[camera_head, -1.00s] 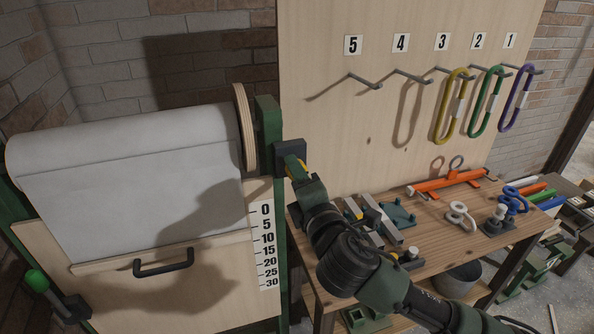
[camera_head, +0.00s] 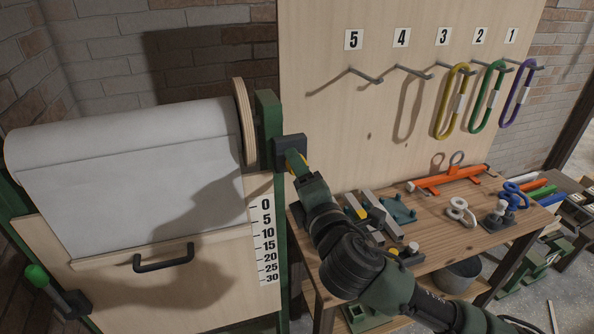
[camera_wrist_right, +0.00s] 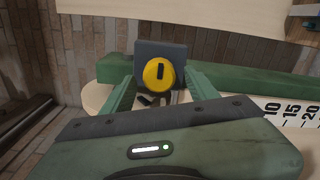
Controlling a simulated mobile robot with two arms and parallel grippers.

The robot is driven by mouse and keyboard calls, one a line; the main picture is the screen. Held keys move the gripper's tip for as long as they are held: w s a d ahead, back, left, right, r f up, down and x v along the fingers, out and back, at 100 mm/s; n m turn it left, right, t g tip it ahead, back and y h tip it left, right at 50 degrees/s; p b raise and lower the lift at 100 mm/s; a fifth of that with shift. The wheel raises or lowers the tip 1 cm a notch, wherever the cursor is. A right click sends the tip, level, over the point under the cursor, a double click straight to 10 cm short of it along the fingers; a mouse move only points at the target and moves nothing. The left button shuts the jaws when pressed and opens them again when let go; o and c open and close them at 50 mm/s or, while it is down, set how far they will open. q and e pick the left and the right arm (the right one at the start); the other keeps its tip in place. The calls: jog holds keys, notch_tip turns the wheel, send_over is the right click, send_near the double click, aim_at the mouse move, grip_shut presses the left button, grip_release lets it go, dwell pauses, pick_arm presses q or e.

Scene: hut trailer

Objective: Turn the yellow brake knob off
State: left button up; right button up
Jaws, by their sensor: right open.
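The yellow brake knob (camera_wrist_right: 159,75) shows in the right wrist view as a round disc with a dark bar mark, on a dark square mount (camera_wrist_right: 148,50). The mount (camera_head: 288,146) also shows in the head view, on the green post beside the roll; there the gripper mostly hides the knob. My right gripper (camera_wrist_right: 152,84) is open, with its two green fingers on either side of the knob. I cannot tell whether the fingers touch it. In the head view the right gripper (camera_head: 297,163) is at the mount. My left gripper is not in view.
A white sheet roll (camera_head: 120,145) with a black handle (camera_head: 163,259) is left of the green post (camera_head: 268,120). A scale strip (camera_head: 265,240) hangs below the mount. A wooden bench (camera_head: 440,225) with tools stands right, under a pegboard (camera_head: 400,120) with coloured loops.

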jog(key=b+v, duration=0.1)
jog(key=v, duration=0.5)
jog(key=shift+s+b, duration=0.3)
jog(key=shift+b, duration=0.1)
jog(key=shift+d+f, duration=0.1)
